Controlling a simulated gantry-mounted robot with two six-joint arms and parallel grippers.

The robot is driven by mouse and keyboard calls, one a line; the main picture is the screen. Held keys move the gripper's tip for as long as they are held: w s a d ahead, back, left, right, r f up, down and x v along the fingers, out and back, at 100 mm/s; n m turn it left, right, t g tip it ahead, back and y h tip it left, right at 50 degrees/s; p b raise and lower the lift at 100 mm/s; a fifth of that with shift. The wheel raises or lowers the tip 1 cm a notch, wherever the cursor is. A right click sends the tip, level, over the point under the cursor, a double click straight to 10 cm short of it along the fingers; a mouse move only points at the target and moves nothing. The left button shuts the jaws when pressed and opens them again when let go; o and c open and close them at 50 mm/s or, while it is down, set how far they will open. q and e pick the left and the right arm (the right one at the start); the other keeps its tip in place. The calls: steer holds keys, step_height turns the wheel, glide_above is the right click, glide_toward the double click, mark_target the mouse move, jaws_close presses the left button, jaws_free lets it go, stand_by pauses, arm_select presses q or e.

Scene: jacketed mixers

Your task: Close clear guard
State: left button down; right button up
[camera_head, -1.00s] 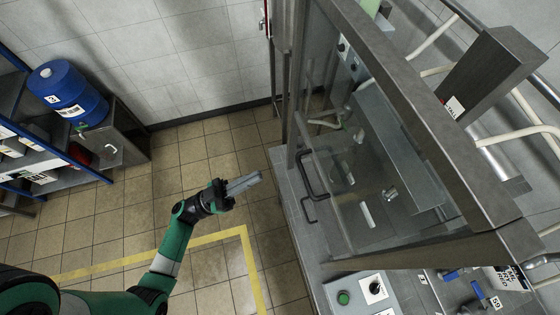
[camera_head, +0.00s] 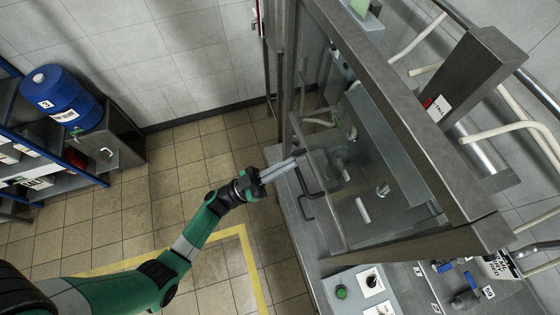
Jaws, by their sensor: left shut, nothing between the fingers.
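The clear guard (camera_head: 335,218) is a see-through panel in the metal frame of the mixer enclosure, in the right half of the head view. A dark bent handle (camera_head: 322,172) shows on it, near its left edge. I cannot tell exactly how far the guard stands open. My left gripper (camera_head: 296,161) is shut and empty. Its fingertips point right and lie close to the handle and the guard's left edge; I cannot tell whether they touch. My right gripper is not in view.
Metal posts and beams (camera_head: 400,110) frame the enclosure. A control box (camera_head: 355,290) with a green button and a dark knob sits at its lower front. A blue drum (camera_head: 62,97) stands at far left. Tiled floor (camera_head: 165,195) lies open between.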

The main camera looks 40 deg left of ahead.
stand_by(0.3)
arm_select(q)
step_height(320, 180, down, 34)
steer(key=b, duration=3.1)
step_height(320, 180, up, 5)
steer(key=p, duration=0.5)
steer(key=b+v, duration=0.2)
steer(key=v, duration=0.9)
steer(key=shift+f, duration=0.2)
